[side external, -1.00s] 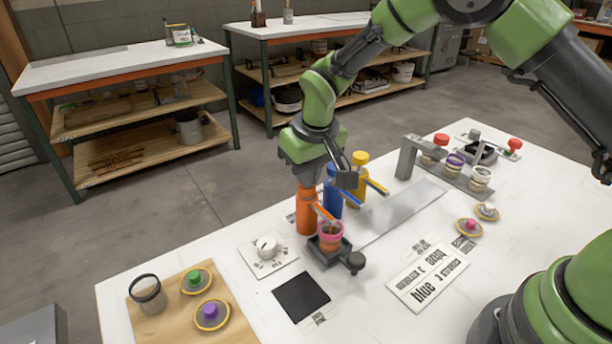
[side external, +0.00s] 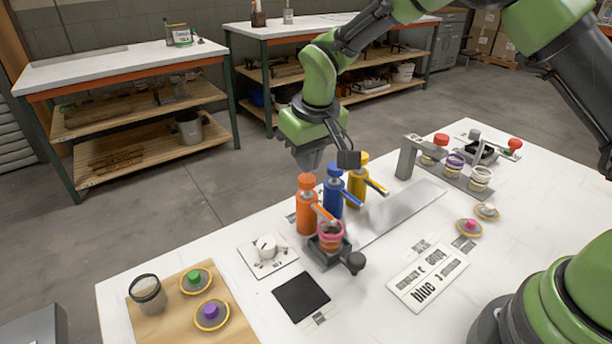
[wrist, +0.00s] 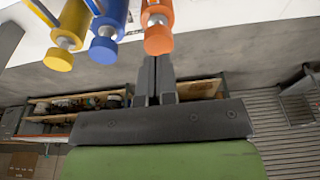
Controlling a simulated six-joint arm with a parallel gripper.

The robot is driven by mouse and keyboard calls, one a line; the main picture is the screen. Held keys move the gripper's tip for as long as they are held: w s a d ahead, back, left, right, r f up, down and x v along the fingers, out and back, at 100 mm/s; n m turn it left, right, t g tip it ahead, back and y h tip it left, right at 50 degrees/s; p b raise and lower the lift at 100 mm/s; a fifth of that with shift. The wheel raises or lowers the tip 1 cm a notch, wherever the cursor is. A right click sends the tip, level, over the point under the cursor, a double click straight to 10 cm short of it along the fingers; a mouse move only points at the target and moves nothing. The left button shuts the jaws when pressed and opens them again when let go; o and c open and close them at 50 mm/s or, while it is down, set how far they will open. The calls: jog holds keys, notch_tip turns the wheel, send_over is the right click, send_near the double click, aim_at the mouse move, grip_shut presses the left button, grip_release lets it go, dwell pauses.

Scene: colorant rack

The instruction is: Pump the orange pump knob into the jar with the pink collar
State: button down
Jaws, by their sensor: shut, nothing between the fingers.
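The orange pump bottle (side external: 306,215) stands upright, with its orange knob (side external: 305,181) on top; the knob also shows in the wrist view (wrist: 158,40). Its spout points toward the jar with the pink collar (side external: 331,229). The jar sits in a dark square holder (side external: 328,260), below the spout; its contents are too small to judge. My gripper (side external: 309,168) is above the orange knob, pointing down. In the wrist view its two fingers (wrist: 156,62) are shut together, empty, close to the orange knob. Whether they touch the knob is hard to tell.
The blue pump (side external: 334,195) and yellow pump (side external: 358,180) stand close to the right. A dial plate (side external: 267,252) and black pad (side external: 300,297) lie in front. A grey rack with jars (side external: 455,165) is farther right. A wooden board (side external: 175,308) with lids lies front left.

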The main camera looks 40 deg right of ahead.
aim_at(307, 178)
jog(key=shift+f, duration=0.1)
dwell(0.4)
jog(key=shift+f, duration=1.45)
jog(key=shift+r, duration=1.6)
jog(key=shift+r, duration=2)
